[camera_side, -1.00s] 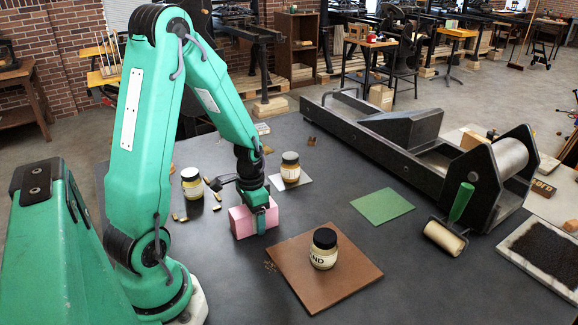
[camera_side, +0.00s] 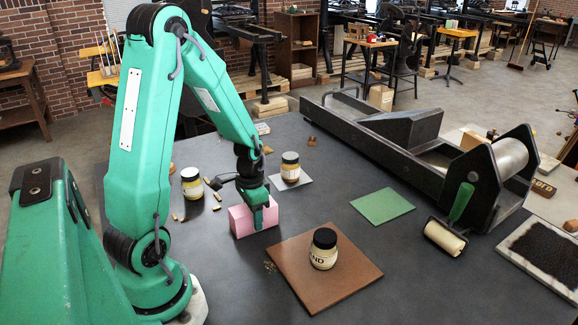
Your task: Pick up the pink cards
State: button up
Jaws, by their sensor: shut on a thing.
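The pink cards (camera_side: 241,221) form a block-like stack on the dark table, left of the brown board. My gripper (camera_side: 264,217) points down at the stack from above and is shut on it, with one finger visible against its near right side. The other finger is hidden behind the stack and the gripper. The stack looks to be resting on the table; I cannot tell any gap under it.
A black-lidded jar (camera_side: 323,249) stands on the brown board (camera_side: 290,284). Other jars stand behind and left of the stack (camera_side: 191,184) and on a white card (camera_side: 290,167). A green sheet (camera_side: 383,206), a roller (camera_side: 445,238) and a long press (camera_side: 400,150) lie to the right.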

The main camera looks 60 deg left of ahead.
jog(key=shift+r, duration=0.9)
jog(key=r, duration=0.1)
jog(key=d+r, duration=0.1)
jog(key=shift+r, duration=0.3)
jog(key=d+r, duration=0.6)
jog(key=d, duration=0.4)
jog(key=shift+s+d+r, duration=0.15)
jog(key=shift+s+d, duration=0.15)
jog(key=shift+s, duration=0.05)
jog(key=shift+w, duration=0.1)
